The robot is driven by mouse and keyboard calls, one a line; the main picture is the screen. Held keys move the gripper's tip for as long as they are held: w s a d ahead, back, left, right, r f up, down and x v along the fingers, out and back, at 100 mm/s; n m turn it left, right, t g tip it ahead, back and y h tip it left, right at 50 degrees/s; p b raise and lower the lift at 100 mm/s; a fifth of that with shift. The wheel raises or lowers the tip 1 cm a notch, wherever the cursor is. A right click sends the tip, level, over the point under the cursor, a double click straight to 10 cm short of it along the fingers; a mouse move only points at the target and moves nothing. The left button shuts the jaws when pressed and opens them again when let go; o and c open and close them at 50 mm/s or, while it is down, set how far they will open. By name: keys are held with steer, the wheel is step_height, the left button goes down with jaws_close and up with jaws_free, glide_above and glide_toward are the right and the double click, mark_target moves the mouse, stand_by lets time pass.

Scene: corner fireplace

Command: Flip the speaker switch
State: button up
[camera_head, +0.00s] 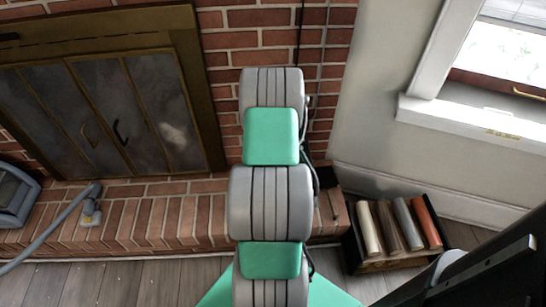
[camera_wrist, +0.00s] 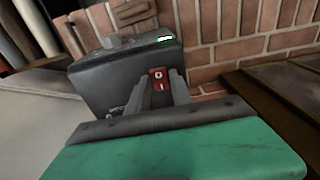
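In the wrist view, the speaker (camera_wrist: 100,80) is a dark grey box with knobs on its top and a small lit green display. A red rocker switch (camera_wrist: 159,84) marked O and I sits on the face towards me. My gripper (camera_wrist: 162,76) is at that face, its two grey fingers on either side of the switch with a gap between them. The switch shows in that gap; I cannot tell if the fingers touch it. In the head view, my arm hides the gripper, and I cannot make out the speaker or switch.
A brick hearth (camera_head: 160,216) runs below the closed fireplace doors (camera_head: 130,110). A crate (camera_head: 354,250) of several rolls stands right of my arm. A grey device with a hose (camera_head: 62,214) lies at the left. A windowsill (camera_head: 470,119) is at the upper right.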

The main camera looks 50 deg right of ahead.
steer(key=o, duration=0.4)
steer(key=r, duration=0.4)
steer(key=r+p, duration=0.1)
steer(key=r, duration=0.2)
steer(key=shift+s+a+r, duration=0.15)
steer(key=shift+a+r, duration=0.05)
steer(key=shift+r, duration=0.2)
